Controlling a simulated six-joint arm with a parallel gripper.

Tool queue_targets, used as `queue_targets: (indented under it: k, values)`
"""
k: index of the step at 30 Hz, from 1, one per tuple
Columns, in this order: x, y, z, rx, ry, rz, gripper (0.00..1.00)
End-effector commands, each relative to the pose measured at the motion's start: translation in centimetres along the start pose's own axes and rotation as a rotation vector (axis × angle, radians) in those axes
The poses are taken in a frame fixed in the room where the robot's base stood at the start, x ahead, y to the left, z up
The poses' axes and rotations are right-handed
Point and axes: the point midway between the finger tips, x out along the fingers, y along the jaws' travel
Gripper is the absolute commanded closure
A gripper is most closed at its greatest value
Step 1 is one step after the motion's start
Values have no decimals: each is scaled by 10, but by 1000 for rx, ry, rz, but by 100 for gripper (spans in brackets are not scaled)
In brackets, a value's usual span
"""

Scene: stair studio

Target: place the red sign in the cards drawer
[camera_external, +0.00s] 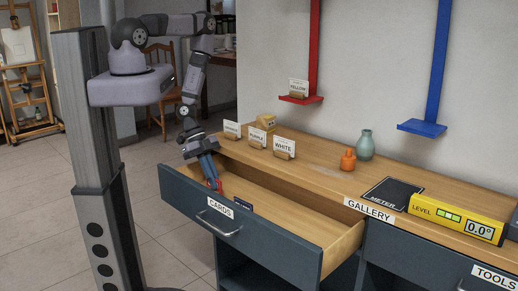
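The cards drawer (290,214) is pulled open on the left of the counter, with the label CARDS on its front. My gripper (212,180) points down into the drawer's left end. A small red piece, which looks like the red sign (214,185), shows right at my fingertips, mostly hidden by the fingers and the drawer front. I cannot tell whether the fingers grip it or whether it touches the drawer floor. A small dark blue sign (243,205) is in the drawer behind the CARDS label.
Several white cards in wooden holders, including WHITE (284,148), stand on the counter (320,168) behind the drawer. Red (301,99) and blue (422,127) wall shelves hang above.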

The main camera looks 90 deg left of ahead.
Motion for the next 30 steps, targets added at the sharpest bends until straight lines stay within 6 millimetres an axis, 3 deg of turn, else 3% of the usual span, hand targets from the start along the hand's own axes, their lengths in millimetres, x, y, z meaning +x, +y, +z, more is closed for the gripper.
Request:
queue_targets:
  k: [12, 13, 15, 25, 30]
  values:
    - [4, 0, 2, 0, 0, 0, 100]
    - [3, 0, 2, 0, 0, 0, 89]
    - [2, 0, 2, 0, 0, 0, 77]
    - [1, 0, 1, 0, 0, 0, 77]
    - [-9, 0, -2, -1, 0, -1, 77]
